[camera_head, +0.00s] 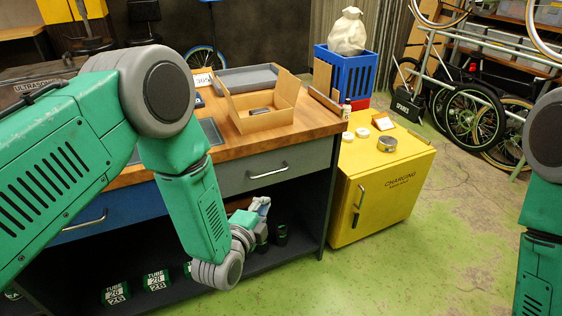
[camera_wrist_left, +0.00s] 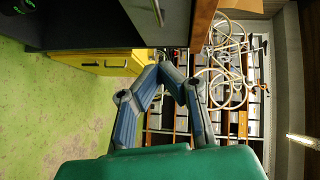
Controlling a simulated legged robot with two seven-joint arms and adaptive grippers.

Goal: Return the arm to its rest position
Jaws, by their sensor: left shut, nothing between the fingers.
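My left arm comes in from the left and bends down in front of the workbench. My left gripper (camera_head: 262,203) hangs before the bench's open lower shelf, below the grey drawer. In the left wrist view its two fingers (camera_wrist_left: 167,67) come together at the tips, shut and empty. My right arm shows at the right edge of the head view, hanging down; its gripper is out of the frame.
The wooden workbench (camera_head: 225,152) carries an open cardboard box (camera_head: 240,119) and a grey tray (camera_head: 246,78). The yellow charging cabinet (camera_head: 385,205) stands right of it, with a round tin (camera_head: 387,144) on top. The green floor (camera_head: 430,270) in front is clear. Bicycles (camera_head: 474,118) stand behind.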

